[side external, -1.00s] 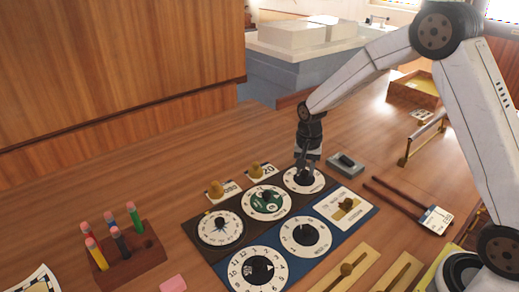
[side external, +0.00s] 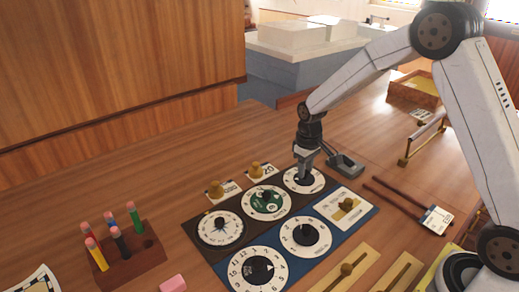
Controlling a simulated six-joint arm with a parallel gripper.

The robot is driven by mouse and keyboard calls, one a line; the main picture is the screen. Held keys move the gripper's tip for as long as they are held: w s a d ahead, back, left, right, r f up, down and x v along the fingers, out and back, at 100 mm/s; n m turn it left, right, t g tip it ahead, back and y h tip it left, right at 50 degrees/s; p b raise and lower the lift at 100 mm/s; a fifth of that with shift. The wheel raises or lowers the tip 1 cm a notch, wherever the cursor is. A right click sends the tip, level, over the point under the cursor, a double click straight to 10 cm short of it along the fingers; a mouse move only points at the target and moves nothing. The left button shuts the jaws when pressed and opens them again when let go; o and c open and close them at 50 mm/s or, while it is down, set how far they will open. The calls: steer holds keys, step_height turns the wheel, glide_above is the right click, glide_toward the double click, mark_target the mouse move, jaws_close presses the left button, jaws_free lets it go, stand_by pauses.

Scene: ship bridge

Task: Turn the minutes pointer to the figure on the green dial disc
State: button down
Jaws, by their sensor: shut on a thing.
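My gripper (side external: 304,175) is shut on the black pointer knob (side external: 303,181) of the white dial (side external: 317,186) at the far right of the dark board. The fingers hide most of that knob, and its reading cannot be told. The green dial disc (side external: 269,207) sits in a white ring just left of it, with a dark knob on it; its figure is too small to read surely. Nearer are a white dial with a black knob (side external: 305,231) and a larger numbered dial (side external: 258,268) on the blue board. I cannot read which dial is marked minutes.
A compass dial (side external: 219,229) lies at the left. Brass knobs with number cards (side external: 255,169) stand behind the dials. A grey tray (side external: 346,165) is close right of my gripper. A pencil block (side external: 132,258) stands front left, and brass sliders (side external: 346,270) lie front right.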

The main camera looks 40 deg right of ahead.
steer(key=n, duration=0.3)
steer(key=shift+r+n, duration=0.1)
steer(key=shift+n, duration=2.3)
steer(key=shift+c, duration=2)
jaws_free()
steer(key=shift+r, duration=3.9)
steer(key=shift+s, duration=0.1)
